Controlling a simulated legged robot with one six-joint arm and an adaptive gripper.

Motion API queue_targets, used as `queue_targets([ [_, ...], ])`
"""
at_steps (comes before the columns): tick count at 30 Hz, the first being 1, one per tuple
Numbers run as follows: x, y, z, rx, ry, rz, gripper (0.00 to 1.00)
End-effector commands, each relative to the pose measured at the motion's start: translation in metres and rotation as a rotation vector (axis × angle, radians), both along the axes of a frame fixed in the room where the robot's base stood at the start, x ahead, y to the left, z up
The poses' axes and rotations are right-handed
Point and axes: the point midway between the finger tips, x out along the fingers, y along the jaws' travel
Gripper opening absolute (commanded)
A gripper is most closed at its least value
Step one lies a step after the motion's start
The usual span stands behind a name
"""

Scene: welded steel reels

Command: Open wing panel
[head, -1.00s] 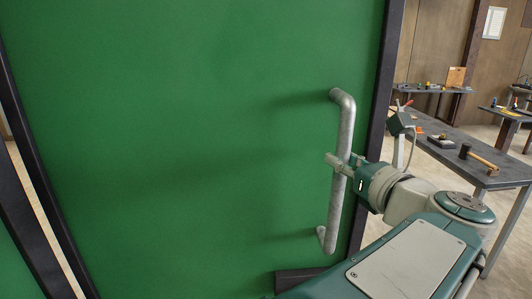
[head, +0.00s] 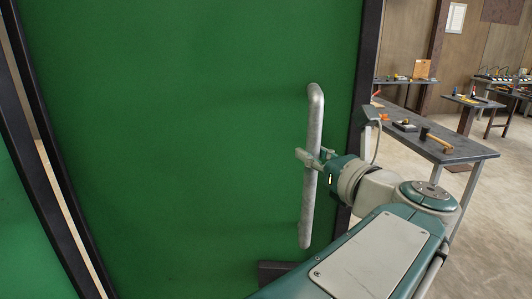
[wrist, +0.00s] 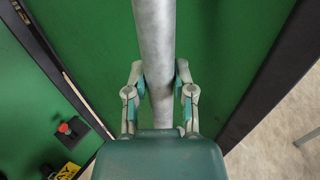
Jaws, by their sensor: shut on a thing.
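The wing panel (head: 180,140) is a large green sheet in a dark frame, and it fills the left and middle of the head view. A grey vertical bar handle (head: 313,120) stands near its right edge. My gripper (head: 308,158) is shut around the handle at about mid-height. In the wrist view the two fingers (wrist: 160,88) press on the handle (wrist: 154,35) from both sides.
Another green panel (head: 25,220) stands at the far left; the wrist view shows a red button (wrist: 64,128) and a yellow label (wrist: 68,171) there. A dark workbench (head: 460,148) with a mallet (head: 437,142) stands at right. Open floor lies at lower right.

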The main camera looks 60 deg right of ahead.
Motion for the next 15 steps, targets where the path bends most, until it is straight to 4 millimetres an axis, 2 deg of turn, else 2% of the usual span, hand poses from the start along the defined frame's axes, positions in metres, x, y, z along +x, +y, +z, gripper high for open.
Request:
queue_targets([
  [7,0.0005,0.0023,0.0015,-0.004,-0.001,0.003,0.0],
  [8,0.0005,0.0023,0.0015,-0.004,-0.001,0.003,0.42],
  [9,0.0005,0.0022,0.0014,-0.004,-0.001,0.003,0.59],
  [10,0.0004,0.0021,0.0013,-0.004,-0.001,0.002,0.68],
  [15,0.0002,0.0017,0.0007,-0.003,-0.001,0.001,0.68],
])
